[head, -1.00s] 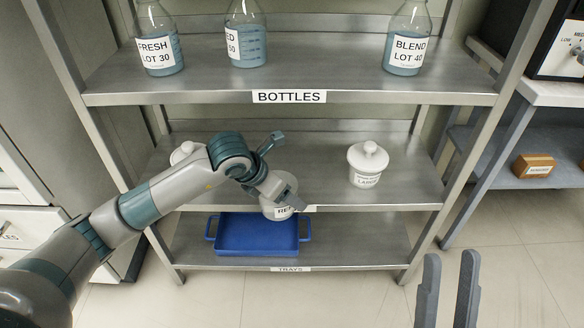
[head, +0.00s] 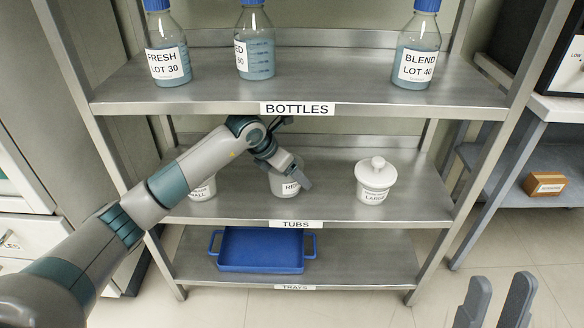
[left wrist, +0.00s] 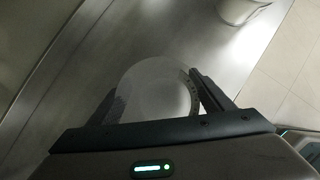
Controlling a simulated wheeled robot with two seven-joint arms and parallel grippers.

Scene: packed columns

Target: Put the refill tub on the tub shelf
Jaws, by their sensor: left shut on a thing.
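The refill tub (head: 284,181), pale with a label starting "RE", is at the middle shelf, between two white tubs. My left gripper (head: 290,170) is shut on it; in the left wrist view the round tub (left wrist: 160,92) sits between the two fingers. I cannot tell whether its base touches the shelf. The tub shelf (head: 330,205) carries the label "TUBS" on its front edge. My right gripper (head: 496,304) is at the lower right, its two fingers apart and empty.
A white lidded tub marked "LARGE" (head: 375,180) stands to the right, and one marked "SMALL" (head: 202,188) to the left, partly behind my arm. Bottles (head: 421,50) stand on the shelf above. A blue tray (head: 262,250) lies on the shelf below.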

